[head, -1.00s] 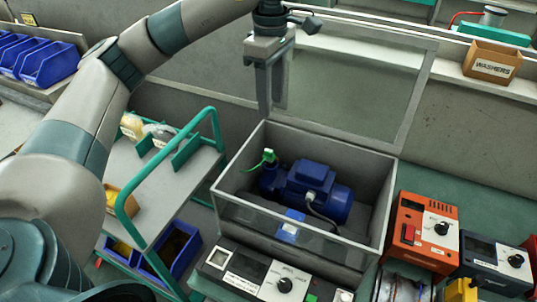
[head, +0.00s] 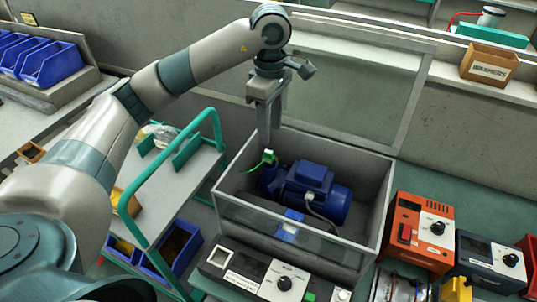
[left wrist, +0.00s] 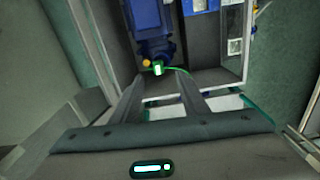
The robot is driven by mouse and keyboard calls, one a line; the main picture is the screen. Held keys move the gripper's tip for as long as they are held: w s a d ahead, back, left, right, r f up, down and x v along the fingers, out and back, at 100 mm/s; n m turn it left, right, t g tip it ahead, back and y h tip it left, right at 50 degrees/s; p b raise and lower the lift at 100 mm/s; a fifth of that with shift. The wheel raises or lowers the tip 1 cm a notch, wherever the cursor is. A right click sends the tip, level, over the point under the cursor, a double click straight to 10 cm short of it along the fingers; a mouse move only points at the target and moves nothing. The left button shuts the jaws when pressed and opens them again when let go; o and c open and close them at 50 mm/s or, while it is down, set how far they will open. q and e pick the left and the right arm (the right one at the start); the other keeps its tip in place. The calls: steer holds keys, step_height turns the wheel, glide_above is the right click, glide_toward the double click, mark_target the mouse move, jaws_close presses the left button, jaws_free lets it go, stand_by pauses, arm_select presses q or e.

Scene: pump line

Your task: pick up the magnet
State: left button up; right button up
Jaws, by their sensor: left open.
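A small green-and-white piece (head: 268,156) with a green cord sits at the left end of the blue pump and motor (head: 318,190) inside the open-topped grey box (head: 350,243); it may be the magnet, though I cannot be sure. My left gripper (head: 269,138) points down over the box, its fingers just above this piece. In the left wrist view, the green piece (left wrist: 157,68) shows between and just beyond the two open, empty fingers (left wrist: 160,78). Whether the fingers touch it, I cannot tell. My right gripper is out of view.
The box walls surround the pump, and a clear raised lid (head: 350,85) stands behind. A control panel (head: 270,275) is in front. An orange unit (head: 420,232) stands to the right. A green-railed cart (head: 180,190) stands to the left.

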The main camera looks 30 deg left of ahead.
mark_target(269, 151)
arm_select(q)
step_height(269, 151, down, 3)
steer(key=shift+f+p, duration=0.15)
steer(key=shift+p, duration=0.45)
steer(key=shift+f, duration=0.7)
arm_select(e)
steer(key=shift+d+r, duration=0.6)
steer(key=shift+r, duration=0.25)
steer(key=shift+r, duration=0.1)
arm_select(q)
steer(key=shift+w+a+f+p, duration=0.15)
steer(key=shift+a+f+p, duration=0.1)
steer(key=shift+f+p, duration=0.75)
step_height(269, 151, down, 2)
steer(key=shift+a+f+p, duration=0.1)
steer(key=shift+f+p, duration=0.15)
steer(key=shift+p, duration=0.6)
steer(key=shift+w+f, duration=0.1)
steer(key=shift+f, duration=0.25)
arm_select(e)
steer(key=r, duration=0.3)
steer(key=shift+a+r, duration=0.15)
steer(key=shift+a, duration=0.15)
arm_select(q)
steer(key=shift+c, duration=0.3)
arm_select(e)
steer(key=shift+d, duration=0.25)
